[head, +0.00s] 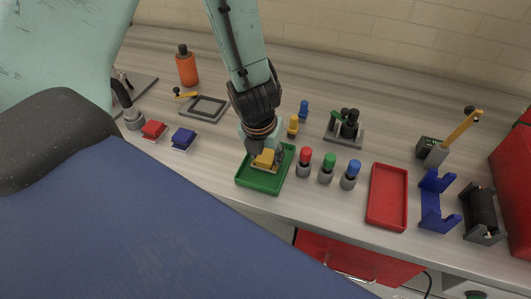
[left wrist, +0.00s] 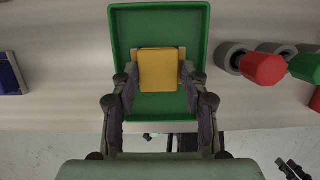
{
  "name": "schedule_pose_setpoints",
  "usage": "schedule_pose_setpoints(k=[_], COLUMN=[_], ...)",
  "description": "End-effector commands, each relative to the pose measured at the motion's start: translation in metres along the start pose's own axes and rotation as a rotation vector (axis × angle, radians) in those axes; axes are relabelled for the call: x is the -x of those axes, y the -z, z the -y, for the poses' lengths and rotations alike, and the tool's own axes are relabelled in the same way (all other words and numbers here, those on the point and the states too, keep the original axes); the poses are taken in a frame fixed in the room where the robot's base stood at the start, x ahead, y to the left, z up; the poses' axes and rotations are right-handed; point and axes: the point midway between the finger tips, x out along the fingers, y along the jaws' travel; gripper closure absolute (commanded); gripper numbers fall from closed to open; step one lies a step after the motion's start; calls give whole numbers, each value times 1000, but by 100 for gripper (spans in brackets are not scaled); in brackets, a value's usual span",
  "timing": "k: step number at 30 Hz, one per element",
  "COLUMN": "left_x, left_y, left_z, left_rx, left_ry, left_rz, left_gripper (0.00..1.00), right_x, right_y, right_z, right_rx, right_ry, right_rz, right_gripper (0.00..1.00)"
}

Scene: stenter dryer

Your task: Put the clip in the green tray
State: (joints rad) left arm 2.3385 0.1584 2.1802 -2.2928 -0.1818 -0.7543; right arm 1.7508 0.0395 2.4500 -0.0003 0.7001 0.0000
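The clip (head: 264,159) is a small yellow block with a paler yellow base. It is inside the outline of the green tray (head: 259,184) in the head view. My left gripper (left wrist: 160,76) points down over the tray, with a finger on each side of the clip (left wrist: 159,68). The fingers appear to touch its side edges. In the left wrist view the green tray (left wrist: 160,16) surrounds the clip on all sides. I cannot tell whether the clip rests on the tray floor or hangs just above it. My right gripper is not in view.
Red (head: 304,160), green (head: 327,169) and blue (head: 350,175) capped pegs stand close right of the green tray. A red tray (head: 388,196) lies beyond them. Red (head: 153,130) and blue (head: 183,138) blocks sit to the left. A yellow piece (head: 293,125) stands behind.

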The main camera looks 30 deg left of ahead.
Motion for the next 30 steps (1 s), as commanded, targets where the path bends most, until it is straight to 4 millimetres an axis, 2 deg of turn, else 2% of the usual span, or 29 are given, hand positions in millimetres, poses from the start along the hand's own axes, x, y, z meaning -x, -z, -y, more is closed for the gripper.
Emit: schedule_pose_setpoints(k=[1, 6, 17, 30], left_x=[0, 0, 6, 84], left_y=[0, 0, -1, -2], left_z=[0, 0, 0, 0], left_rx=[0, 1, 1, 2], left_ry=[1, 1, 1, 1], left_rz=[0, 0, 1, 2], left_gripper=[49, 36, 36, 36], right_x=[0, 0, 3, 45], right_y=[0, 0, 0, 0], right_z=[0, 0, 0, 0], right_rx=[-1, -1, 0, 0], right_ry=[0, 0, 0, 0], right_rz=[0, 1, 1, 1], right_gripper=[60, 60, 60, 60])
